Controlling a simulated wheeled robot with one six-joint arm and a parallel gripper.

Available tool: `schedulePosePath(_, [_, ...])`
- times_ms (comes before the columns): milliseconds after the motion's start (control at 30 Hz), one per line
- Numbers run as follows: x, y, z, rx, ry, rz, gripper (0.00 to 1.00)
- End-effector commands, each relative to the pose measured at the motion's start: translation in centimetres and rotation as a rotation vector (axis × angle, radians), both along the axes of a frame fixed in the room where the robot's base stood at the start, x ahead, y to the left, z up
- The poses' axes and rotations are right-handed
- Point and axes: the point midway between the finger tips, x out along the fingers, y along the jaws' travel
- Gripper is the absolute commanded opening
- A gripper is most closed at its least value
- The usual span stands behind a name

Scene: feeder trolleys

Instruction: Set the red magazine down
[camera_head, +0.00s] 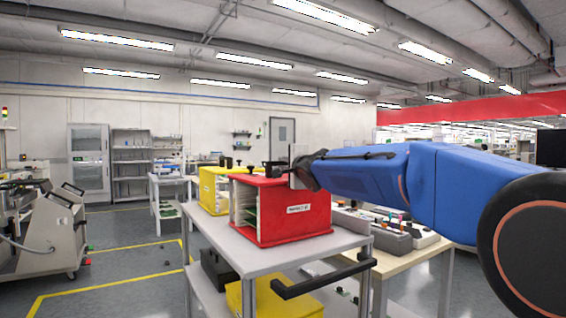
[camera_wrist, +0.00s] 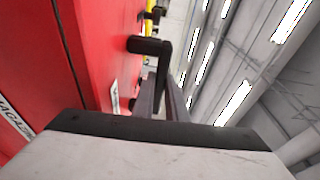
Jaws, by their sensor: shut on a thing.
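The red magazine (camera_head: 293,213) is a box with a white label on its side and open slots at its left end. In the head view it is upright at the grey trolley top (camera_head: 222,238); I cannot tell whether its underside touches. My gripper (camera_head: 292,170) is above it, shut on its black top handle. In the wrist view the red magazine (camera_wrist: 92,50) fills the left side, and the black handle (camera_wrist: 150,45) is at the fingers of my gripper (camera_wrist: 165,95). My arm hides part of the area to the right.
A yellow magazine (camera_head: 214,190) stands behind the red one on the trolley. A black push handle (camera_head: 325,278) juts from the trolley's front. A yellow box (camera_head: 262,300) is on the lower shelf. A wooden table (camera_head: 400,262) with grey bins (camera_head: 372,232) stands close on the right.

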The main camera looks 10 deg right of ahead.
Motion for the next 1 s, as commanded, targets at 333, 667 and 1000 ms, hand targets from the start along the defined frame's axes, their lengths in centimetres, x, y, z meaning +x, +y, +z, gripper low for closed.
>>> schedulePosePath(333, [0.0,0.0,-0.1,0.0,0.0,0.0,0.31])
schedulePosePath(667, [0.0,0.0,0.0,-0.001,0.0,0.0,0.31])
schedulePosePath(1000, [-4.6,-0.5,0.2,-0.002,-0.002,0.0,0.31])
